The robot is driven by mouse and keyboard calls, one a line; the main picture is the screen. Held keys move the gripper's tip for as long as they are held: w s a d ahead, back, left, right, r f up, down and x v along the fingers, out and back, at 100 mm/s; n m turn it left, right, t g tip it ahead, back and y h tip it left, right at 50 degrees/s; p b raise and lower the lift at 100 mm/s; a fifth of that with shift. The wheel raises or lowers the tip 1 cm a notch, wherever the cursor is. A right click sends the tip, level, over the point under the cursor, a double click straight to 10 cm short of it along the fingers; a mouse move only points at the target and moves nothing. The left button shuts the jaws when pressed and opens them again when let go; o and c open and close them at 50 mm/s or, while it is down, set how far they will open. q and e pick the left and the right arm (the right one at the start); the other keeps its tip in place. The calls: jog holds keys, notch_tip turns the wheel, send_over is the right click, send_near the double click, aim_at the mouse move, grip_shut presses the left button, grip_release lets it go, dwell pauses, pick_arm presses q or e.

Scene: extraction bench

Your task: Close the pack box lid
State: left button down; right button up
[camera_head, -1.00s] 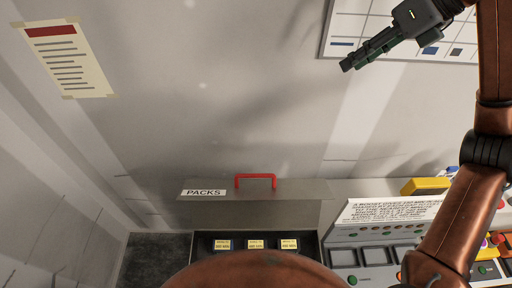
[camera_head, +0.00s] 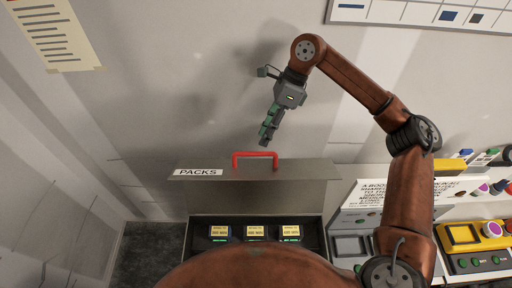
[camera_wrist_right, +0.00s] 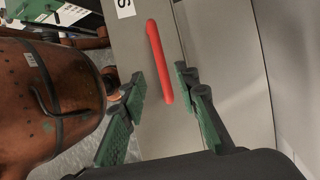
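The pack box (camera_head: 198,240) stands low at the middle, with its grey lid (camera_head: 305,174) raised open at the back. The lid bears a "PACKS" label (camera_head: 198,172) and a red handle (camera_head: 255,154) on its upper edge. Three packs with yellow labels, one of them the middle pack (camera_head: 255,232), show inside. My right gripper (camera_head: 267,142) points down just above the handle. In the right wrist view its open green-padded fingers (camera_wrist_right: 160,76) lie on either side of the red handle (camera_wrist_right: 158,58); I cannot tell whether they touch it. My left gripper is not in view.
A control panel with buttons and a yellow unit (camera_head: 476,236) stands right of the box. A printed sign (camera_head: 368,197) stands beside the box on the right. A wall notice (camera_head: 50,35) hangs at upper left. The wall behind the lid is clear.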

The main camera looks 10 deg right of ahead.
jog(key=shift+p+x, duration=0.7)
jog(key=shift+x, duration=2.15)
jog(key=shift+w, duration=0.1)
jog(key=shift+c, duration=0.3)
grip_shut()
